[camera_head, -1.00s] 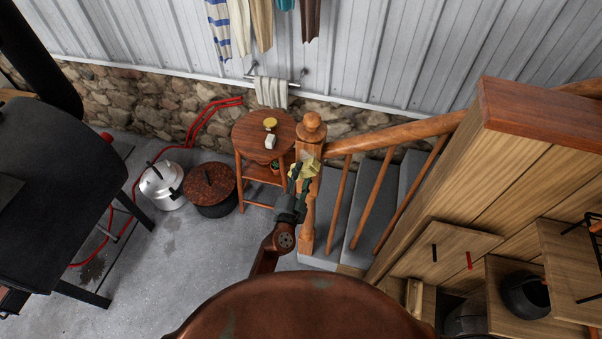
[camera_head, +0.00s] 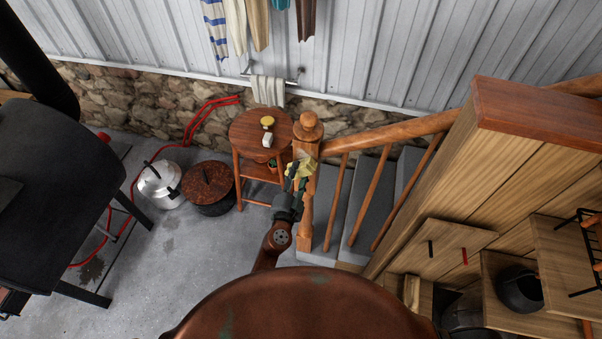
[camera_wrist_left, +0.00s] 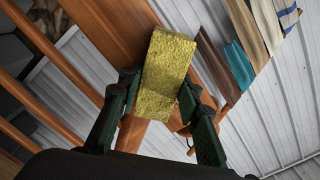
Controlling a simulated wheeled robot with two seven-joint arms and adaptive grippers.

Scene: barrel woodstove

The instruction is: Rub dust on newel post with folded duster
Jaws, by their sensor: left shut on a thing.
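The wooden newel post (camera_head: 303,215) with a round ball top (camera_head: 309,126) stands at the foot of the stair rail. My left gripper (camera_head: 299,176) is shut on the yellow folded duster (camera_head: 306,163) and holds it at the front face of the post, near its upper block. In the left wrist view the duster (camera_wrist_left: 168,62) sticks out between the fingers of the gripper (camera_wrist_left: 158,97), in front of brown wood. I cannot tell whether it touches the post. No dust is clear at this size. My right gripper is out of view.
A round side table (camera_head: 250,129) with small items stands left of the post. A stair rail (camera_head: 390,132) runs right from it. A silver pot (camera_head: 159,187), a rusty pot (camera_head: 208,186) and a black stove (camera_head: 60,190) are at the left. Grey floor (camera_head: 195,255) lies between.

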